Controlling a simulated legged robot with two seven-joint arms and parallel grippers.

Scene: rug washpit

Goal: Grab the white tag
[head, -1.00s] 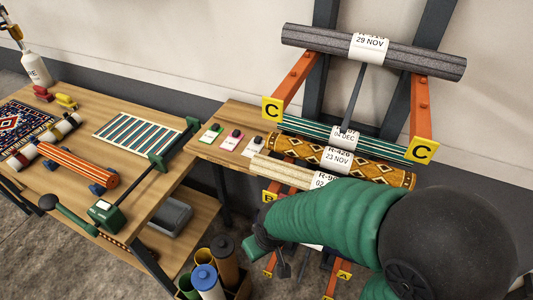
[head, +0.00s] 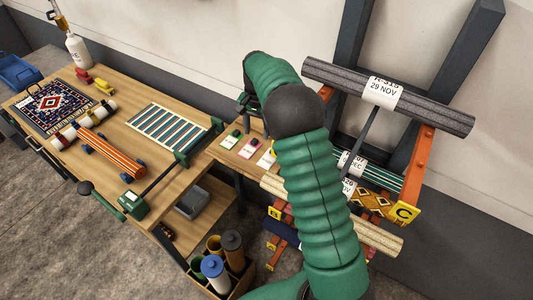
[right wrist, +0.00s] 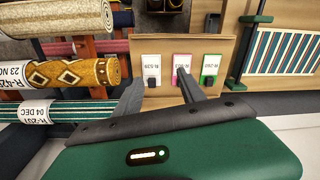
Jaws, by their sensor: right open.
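The white tag (right wrist: 152,66) is a small card with a dark clip at its lower end, lying on the wooden board beside a pink tag (right wrist: 182,64) and a green tag (right wrist: 211,66). In the head view it shows only partly (head: 266,159), beside my green arm. My right gripper (right wrist: 162,90) is open and empty. In the wrist view its fingers point towards the tags, one left of the white tag and one near the pink tag. In the head view the gripper (head: 243,104) is small, near the board. My left gripper is not in view.
Rolled rugs with paper labels lie on the orange-armed rack, including a grey roll (head: 430,108) and a patterned yellow roll (right wrist: 75,73). A workbench (head: 130,150) with a striped mat (head: 175,133) stands to the left.

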